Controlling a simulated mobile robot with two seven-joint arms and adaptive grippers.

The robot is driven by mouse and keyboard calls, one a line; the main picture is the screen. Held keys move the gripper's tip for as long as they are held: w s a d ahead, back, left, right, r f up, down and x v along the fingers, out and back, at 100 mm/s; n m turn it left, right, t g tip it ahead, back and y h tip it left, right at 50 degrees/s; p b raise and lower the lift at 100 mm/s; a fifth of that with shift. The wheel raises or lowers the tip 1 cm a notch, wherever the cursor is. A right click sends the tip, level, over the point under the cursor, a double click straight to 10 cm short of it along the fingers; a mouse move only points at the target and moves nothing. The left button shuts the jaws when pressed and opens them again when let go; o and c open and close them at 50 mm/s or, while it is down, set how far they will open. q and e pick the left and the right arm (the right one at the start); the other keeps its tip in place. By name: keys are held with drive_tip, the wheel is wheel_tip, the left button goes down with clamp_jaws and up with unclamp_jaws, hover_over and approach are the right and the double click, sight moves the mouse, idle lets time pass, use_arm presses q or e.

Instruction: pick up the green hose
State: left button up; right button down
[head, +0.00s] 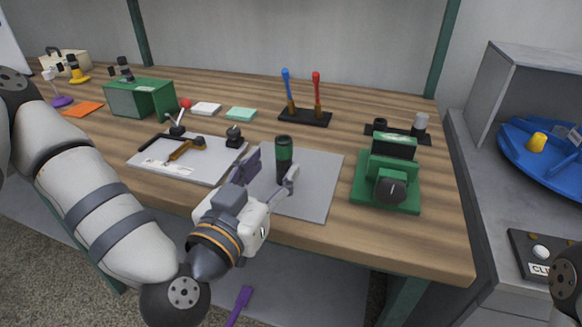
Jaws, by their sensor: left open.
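I see no hose with certainty. An upright dark green cylinder (284,157) with a black top stands on a grey mat (318,190) on the workbench. My left gripper (272,171) is open at the near edge of the mat. Its fingers point away from me toward the cylinder, one to the left of it and one at its lower right. The cylinder's foot is partly hidden, and I cannot tell whether a finger touches it. My right gripper is out of view; only part of that arm shows at the right edge.
A green device (388,190) stands right of the mat. A light board (190,166) with tools lies left, near a green box (140,98). Blue and red handles (302,98) stand behind. A grey cabinet (485,150) holds a blue round tray (540,165). A purple item (239,304) shows low.

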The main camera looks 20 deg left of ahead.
sight(279, 149)
use_arm(q)
drive_tip(key=w, duration=0.2)
drive_tip(key=w+r, duration=0.1)
drive_tip(key=w, duration=0.2)
drive_tip(key=shift+w, duration=0.3)
drive_tip(key=shift+w+d, duration=0.15)
drive_tip(key=shift+w, duration=0.3)
clamp_jaws()
